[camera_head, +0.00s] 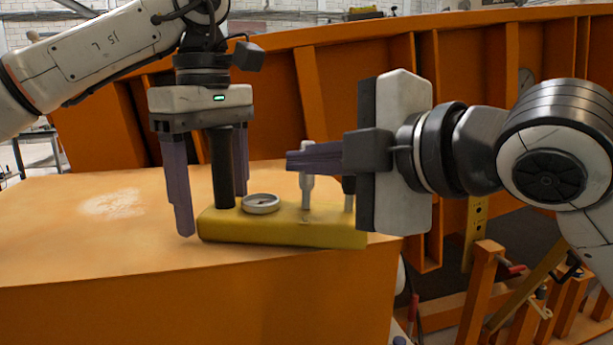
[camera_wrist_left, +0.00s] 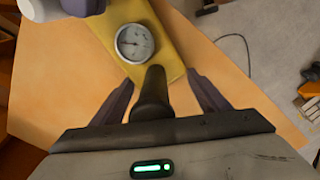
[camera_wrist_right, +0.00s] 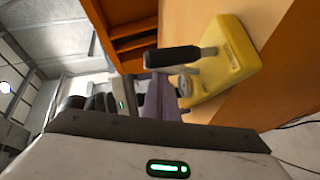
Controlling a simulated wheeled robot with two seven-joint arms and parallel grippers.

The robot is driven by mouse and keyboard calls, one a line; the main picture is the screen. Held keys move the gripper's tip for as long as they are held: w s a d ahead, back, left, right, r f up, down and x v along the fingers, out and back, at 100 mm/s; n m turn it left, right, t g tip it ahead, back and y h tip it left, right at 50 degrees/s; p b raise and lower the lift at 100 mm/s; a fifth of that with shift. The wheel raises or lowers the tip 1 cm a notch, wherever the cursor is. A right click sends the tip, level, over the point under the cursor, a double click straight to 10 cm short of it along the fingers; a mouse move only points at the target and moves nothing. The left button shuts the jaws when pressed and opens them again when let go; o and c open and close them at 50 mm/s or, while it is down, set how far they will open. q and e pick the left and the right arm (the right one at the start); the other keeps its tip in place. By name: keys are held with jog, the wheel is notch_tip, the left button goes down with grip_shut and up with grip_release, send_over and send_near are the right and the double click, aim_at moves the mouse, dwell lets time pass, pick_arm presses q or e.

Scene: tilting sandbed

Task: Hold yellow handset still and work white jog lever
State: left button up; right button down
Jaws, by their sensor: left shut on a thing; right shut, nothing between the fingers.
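The yellow handset (camera_head: 285,230) lies on the orange bed's flat top. It carries a black upright grip (camera_head: 223,170), a round dial (camera_head: 261,203), a white lever (camera_head: 306,190) and a shorter black-topped lever (camera_head: 349,186). My left gripper (camera_head: 213,212) points down and is shut on the left end of the handset, its fingers on either side of the body with the black grip between them. My right gripper (camera_head: 290,161) is shut and empty, level, its fingers crossing the white lever's upper part in the head view. Whether they touch is unclear.
The orange bed top (camera_head: 70,220) is bare to the left, with a pale sandy patch (camera_head: 112,204). Its edge drops away just right of the handset. A ribbed orange wall (camera_head: 375,60) stands behind. Orange posts and clamps (camera_head: 480,290) stand lower right.

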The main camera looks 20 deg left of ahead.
pick_arm(q)
jog(key=shift+s+a, duration=0.1)
jog(key=shift+a, duration=0.05)
pick_arm(e)
jog(key=shift+w+d+f, duration=0.1)
jog(key=shift+w+d, duration=0.1)
jog(key=shift+w, duration=0.1)
jog(key=s+d+r, duration=0.3)
jog(key=s+d, duration=0.4)
jog(key=s, duration=0.2)
jog(key=shift+r, duration=0.35)
pick_arm(q)
jog(key=o, duration=1.4)
jog(key=shift+r, duration=0.15)
notch_tip(320, 180, up, 12)
